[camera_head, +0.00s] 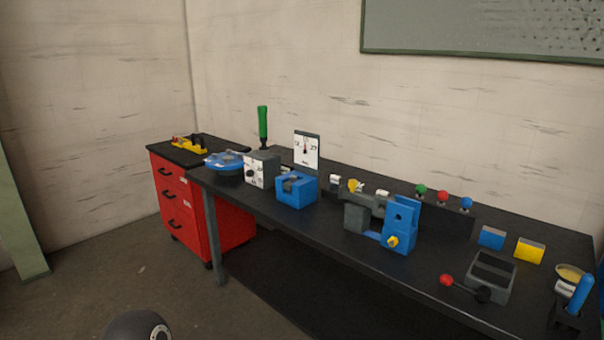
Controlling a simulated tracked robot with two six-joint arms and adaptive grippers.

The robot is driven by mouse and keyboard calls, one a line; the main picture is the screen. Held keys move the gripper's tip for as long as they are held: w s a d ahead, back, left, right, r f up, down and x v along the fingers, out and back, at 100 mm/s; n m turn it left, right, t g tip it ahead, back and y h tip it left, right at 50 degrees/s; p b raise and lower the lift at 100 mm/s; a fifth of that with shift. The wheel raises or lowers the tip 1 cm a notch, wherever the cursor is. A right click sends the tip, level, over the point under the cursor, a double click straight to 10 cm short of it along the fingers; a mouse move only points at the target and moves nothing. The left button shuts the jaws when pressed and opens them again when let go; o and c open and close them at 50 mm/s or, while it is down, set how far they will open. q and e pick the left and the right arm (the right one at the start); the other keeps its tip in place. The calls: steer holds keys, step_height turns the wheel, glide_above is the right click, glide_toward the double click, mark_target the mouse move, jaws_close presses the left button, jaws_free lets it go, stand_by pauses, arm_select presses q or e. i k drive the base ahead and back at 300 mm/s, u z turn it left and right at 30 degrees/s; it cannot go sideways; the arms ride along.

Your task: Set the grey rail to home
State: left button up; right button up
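I cannot tell for certain which part is the grey rail. A grey block-shaped part (358,215) stands on the dark bench (310,229), right of the middle of the view. It stands against an upright blue bracket (402,222) with a yellow knob (392,241) low on its front. No home mark can be made out at this size. Neither my left nor my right gripper is in view.
Right are a red-knobbed lever box (492,275) and blue and yellow blocks.

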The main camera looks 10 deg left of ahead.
mark_target(376, 203)
steer(key=u, duration=0.1)
steer(key=i, duration=0.95)
steer(key=z, duration=0.25)
